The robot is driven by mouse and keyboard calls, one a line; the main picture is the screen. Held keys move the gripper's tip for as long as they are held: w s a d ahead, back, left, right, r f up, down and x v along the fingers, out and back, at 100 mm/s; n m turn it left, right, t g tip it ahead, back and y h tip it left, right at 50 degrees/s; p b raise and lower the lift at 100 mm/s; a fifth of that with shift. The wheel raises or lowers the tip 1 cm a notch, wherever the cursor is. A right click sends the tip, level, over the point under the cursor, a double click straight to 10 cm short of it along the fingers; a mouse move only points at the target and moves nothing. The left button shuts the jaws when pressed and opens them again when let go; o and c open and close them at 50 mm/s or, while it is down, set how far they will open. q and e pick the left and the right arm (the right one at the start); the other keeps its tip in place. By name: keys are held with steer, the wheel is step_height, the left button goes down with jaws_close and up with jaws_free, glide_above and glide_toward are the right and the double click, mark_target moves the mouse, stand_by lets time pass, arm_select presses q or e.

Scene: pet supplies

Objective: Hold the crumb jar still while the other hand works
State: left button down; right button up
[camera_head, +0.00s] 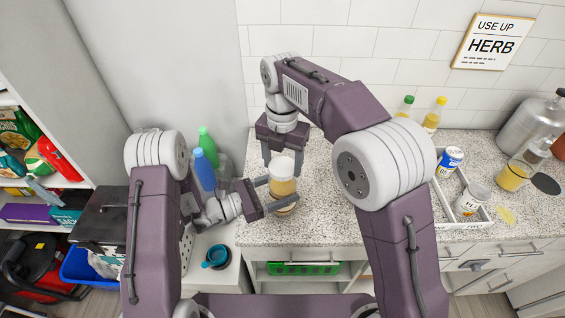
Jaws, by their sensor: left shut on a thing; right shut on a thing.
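The crumb jar (283,187) stands upright near the front left edge of the speckled counter, with yellow-brown contents and a pale, whitish upper part. My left gripper (272,195) comes in from the left, low and level, and is shut on the jar's body, with one finger across its front. My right gripper (283,159) points down from above and is shut on the jar's top, one finger on each side. Whether the pale top is a separate lid is too small to tell. The fingers hide parts of the jar's sides.
Green and blue bottles (204,168) stand left of the jar, close to my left arm. A white tray (462,224) with a can and a jar lies at the right. Two capped bottles (433,116) stand at the back. The counter (310,215) just right of the jar is clear.

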mark_target(283, 166)
step_height(283, 166, up, 4)
steer(key=shift+r, duration=0.1)
arm_select(q)
steer(key=shift+c, duration=0.6)
jaws_free()
steer(key=shift+a, duration=0.1)
steer(key=shift+s+a, duration=0.15)
steer(key=shift+a, duration=0.2)
arm_select(e)
steer(key=shift+f, duration=0.25)
arm_select(q)
steer(key=b+v, duration=0.1)
steer(key=v, duration=1)
steer(key=shift+b, duration=0.4)
arm_select(e)
steer(key=shift+f, duration=0.75)
